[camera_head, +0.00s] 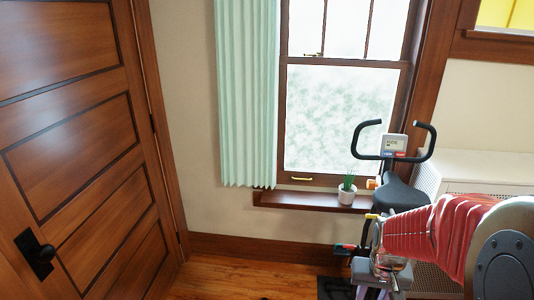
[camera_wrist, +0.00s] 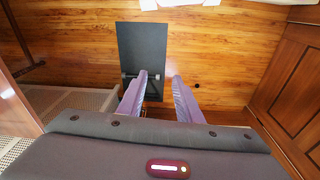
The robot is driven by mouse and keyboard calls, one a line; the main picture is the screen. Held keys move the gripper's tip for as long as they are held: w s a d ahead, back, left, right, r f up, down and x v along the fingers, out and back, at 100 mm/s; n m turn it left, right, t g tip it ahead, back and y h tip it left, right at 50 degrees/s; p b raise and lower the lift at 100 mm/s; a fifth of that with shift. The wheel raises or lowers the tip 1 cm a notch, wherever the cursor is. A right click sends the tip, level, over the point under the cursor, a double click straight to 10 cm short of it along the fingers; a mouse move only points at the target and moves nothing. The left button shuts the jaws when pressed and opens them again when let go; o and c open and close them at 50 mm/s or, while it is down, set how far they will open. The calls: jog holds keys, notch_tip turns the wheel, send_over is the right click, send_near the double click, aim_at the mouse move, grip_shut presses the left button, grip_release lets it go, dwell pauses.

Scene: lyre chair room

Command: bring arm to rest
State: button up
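My arm reaches in from the right edge of the head view, with its red ribbed sleeve in front of the exercise bike. My gripper (camera_head: 372,292) is at the bottom of that view, partly cut off by the frame edge. In the wrist view, the two purple fingers of my gripper (camera_wrist: 159,82) stand apart. Wooden floor and part of a dark mat show between and beyond them. Nothing is held between the fingers.
An exercise bike (camera_head: 396,142) stands by the window, near a potted plant (camera_head: 347,191) on the sill. A wooden door (camera_head: 75,130) is at left. A dark mat (camera_wrist: 143,45) lies on the floor (camera_wrist: 215,40). A white grille cover (camera_head: 490,168) is at right.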

jog(key=s+a+r+n+t, duration=0.1)
jog(key=s+a+r, duration=0.2)
jog(key=r, duration=0.3)
jog(key=s+a+r+t, duration=0.2)
jog(key=s+a+r, duration=0.2)
jog(key=s+r, duration=0.1)
jog(key=s+a+r+n+t, duration=0.1)
jog(key=s+a+r, duration=0.2)
jog(key=r, duration=0.4)
jog(key=shift+s+a+n+t+y, duration=0.3)
jog(key=shift+s, duration=0.1)
jog(key=shift+c, duration=0.3)
dwell(0.8)
